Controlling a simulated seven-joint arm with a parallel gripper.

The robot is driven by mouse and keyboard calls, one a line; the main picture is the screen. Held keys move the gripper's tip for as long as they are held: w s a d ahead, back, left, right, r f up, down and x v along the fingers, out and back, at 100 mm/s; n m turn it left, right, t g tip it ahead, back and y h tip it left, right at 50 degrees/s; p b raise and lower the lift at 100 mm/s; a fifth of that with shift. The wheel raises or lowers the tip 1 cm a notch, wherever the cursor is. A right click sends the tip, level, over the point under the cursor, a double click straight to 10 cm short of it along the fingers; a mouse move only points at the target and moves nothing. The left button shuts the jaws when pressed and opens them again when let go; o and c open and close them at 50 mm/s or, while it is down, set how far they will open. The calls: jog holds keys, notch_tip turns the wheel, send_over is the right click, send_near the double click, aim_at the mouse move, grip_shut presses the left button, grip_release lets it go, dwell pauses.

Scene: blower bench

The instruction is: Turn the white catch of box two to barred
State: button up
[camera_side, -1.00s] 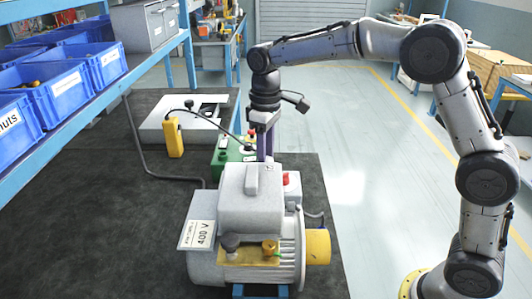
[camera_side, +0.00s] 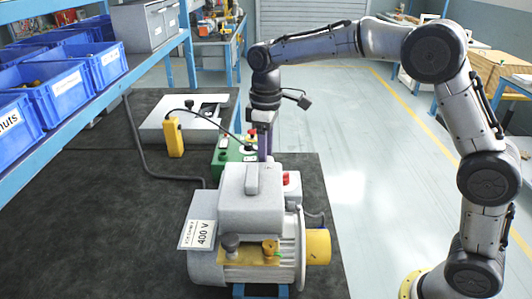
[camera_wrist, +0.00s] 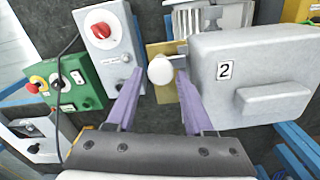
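Box two is the grey box marked "2" (camera_wrist: 224,70) at the right of the wrist view. The white catch (camera_wrist: 160,71) shows as a round white knob at its left edge, in front of a yellowish plate. My gripper (camera_wrist: 160,76) has its two purple fingers apart, one on each side of the knob in the picture. I cannot tell whether either finger touches it. In the side view my gripper (camera_side: 265,152) points down behind a grey housing (camera_side: 251,198), which hides the fingertips and the catch. No marking for barred is readable.
A grey switch box with a red knob (camera_wrist: 101,31) and a green control box (camera_wrist: 68,84) stand left of the catch. The grey motor (camera_side: 206,268) fills the bench front. A yellow pendant (camera_side: 174,138) and cable lie left. Bare bench (camera_side: 90,215) is at left.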

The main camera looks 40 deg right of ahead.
jog(key=shift+o, duration=1)
jog(key=shift+f, duration=0.1)
